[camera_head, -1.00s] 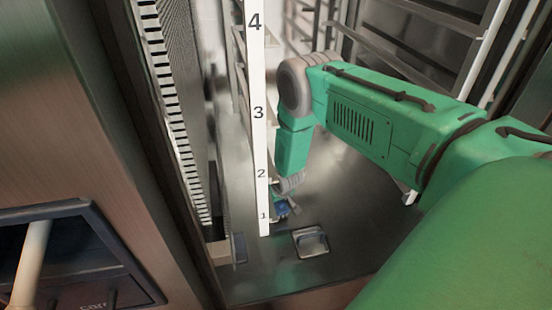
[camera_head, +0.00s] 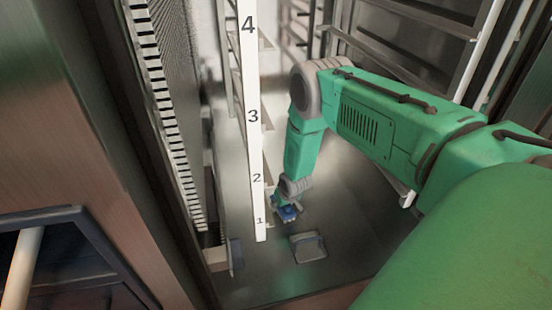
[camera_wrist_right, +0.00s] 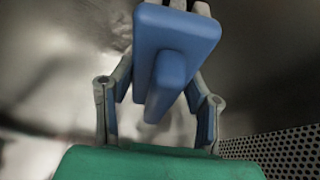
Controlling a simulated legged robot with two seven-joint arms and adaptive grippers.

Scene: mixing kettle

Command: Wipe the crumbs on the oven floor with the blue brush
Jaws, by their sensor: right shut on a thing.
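The blue brush shows in the head view (camera_head: 287,213) low near the oven floor (camera_head: 345,225). In the right wrist view the blue brush (camera_wrist_right: 176,38) fills the upper middle, with its handle toward my palm. My right gripper (camera_head: 286,203) is shut on the brush handle; its fingers (camera_wrist_right: 160,105) stand on both sides of it in the right wrist view. I cannot tell whether the bristles touch the floor. No crumbs can be made out on the shiny floor. My left gripper is not in view.
A white strip numbered 1 to 4 (camera_head: 254,130) stands just left of my right gripper. A square metal piece (camera_head: 308,246) lies on the floor in front of the brush. Rack rails (camera_head: 400,50) line the right wall. A perforated panel (camera_wrist_right: 275,150) is at lower right in the wrist view.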

